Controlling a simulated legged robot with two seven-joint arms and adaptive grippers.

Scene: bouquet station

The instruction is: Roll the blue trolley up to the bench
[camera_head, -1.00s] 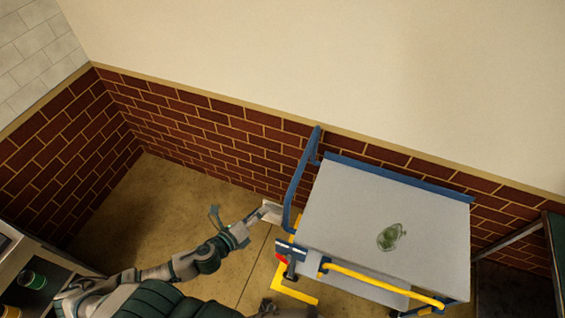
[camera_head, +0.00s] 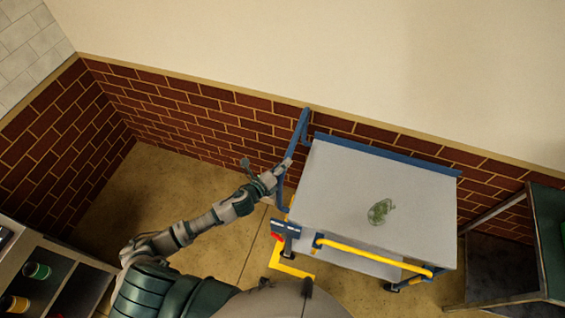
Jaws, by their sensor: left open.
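The blue trolley has a pale grey top (camera_head: 350,185), a blue rail along its back edge and a yellow bar (camera_head: 375,255) along its front. Its upright blue push handle (camera_head: 300,132) rises at the left end, close to the brick wall. My left gripper (camera_head: 284,168) is open at the handle's lower part, with the fingers overlapping it in the picture; I cannot tell whether they touch. A green-topped stand with a metal frame (camera_head: 548,225), perhaps the bench, stands at the right edge, partly cut off. My right gripper is out of view.
A clear greenish glass object (camera_head: 380,211) sits on the trolley top. A shelf unit (camera_head: 62,262) with a green can (camera_head: 37,271) and a yellow can (camera_head: 14,303) is at lower left. Yellow tape (camera_head: 290,269) marks the floor. Bare floor (camera_head: 150,190) lies left of the trolley.

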